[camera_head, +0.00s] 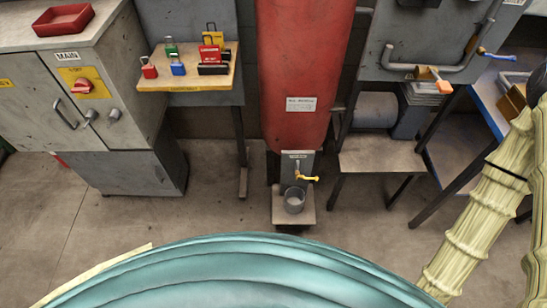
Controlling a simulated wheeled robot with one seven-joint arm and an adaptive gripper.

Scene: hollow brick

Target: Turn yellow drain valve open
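The yellow drain valve (306,177) is a small lever on a tap at the foot of the tall red tank (303,65). Its handle points to the right, roughly level, across a grey plate (297,160). A small grey cup (294,200) stands under the tap on a little shelf (293,216). What is inside the cup is too small to tell. My gripper is not in view. Cream-sleeved parts of my arm show at the right edge, well apart from the valve.
At left stands a grey cabinet (30,130) with a red knob (83,88) and a red tray (64,20). A yellow-edged shelf (155,84) holds several padlocks. At right are a blue-handled lever (497,55), an orange-tipped lever (443,86) and a grey stand (383,157). Floor before the tank is clear.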

